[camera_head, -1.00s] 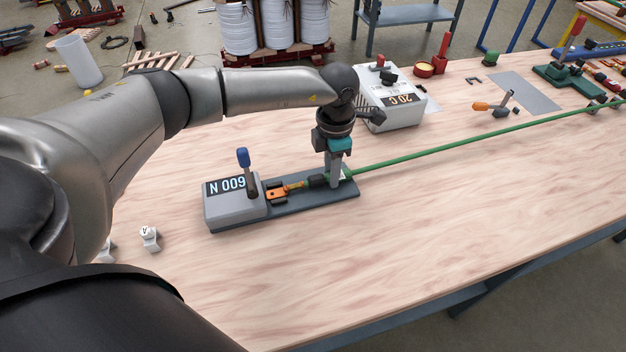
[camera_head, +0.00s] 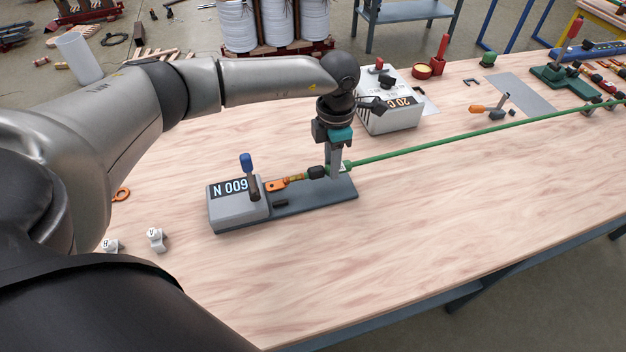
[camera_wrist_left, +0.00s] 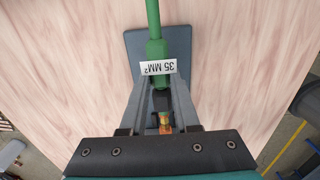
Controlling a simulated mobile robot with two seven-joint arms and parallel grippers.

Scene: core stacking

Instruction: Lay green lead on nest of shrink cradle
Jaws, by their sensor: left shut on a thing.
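The green lead (camera_head: 440,146) runs from the far right of the table to my left gripper (camera_head: 337,174). My left gripper is shut on the lead close to its end, by a white label reading 35 MM² (camera_wrist_left: 158,67). A black sleeve (camera_head: 316,172) and a copper-orange lug (camera_head: 277,185) stick out to the left of the fingers. The lug hangs just above the grey bench unit (camera_head: 237,208) marked N 009. A pale box (camera_head: 393,118) showing 20 C stands behind; I cannot tell whether it is the shrink cradle. My right gripper is out of view.
An orange-handled tool (camera_head: 478,108) and a grey mat (camera_head: 520,92) lie at the back right, near a green fixture (camera_head: 562,77). Small white tags (camera_head: 156,239) and an orange ring (camera_head: 122,194) lie at left. The front middle of the table is clear.

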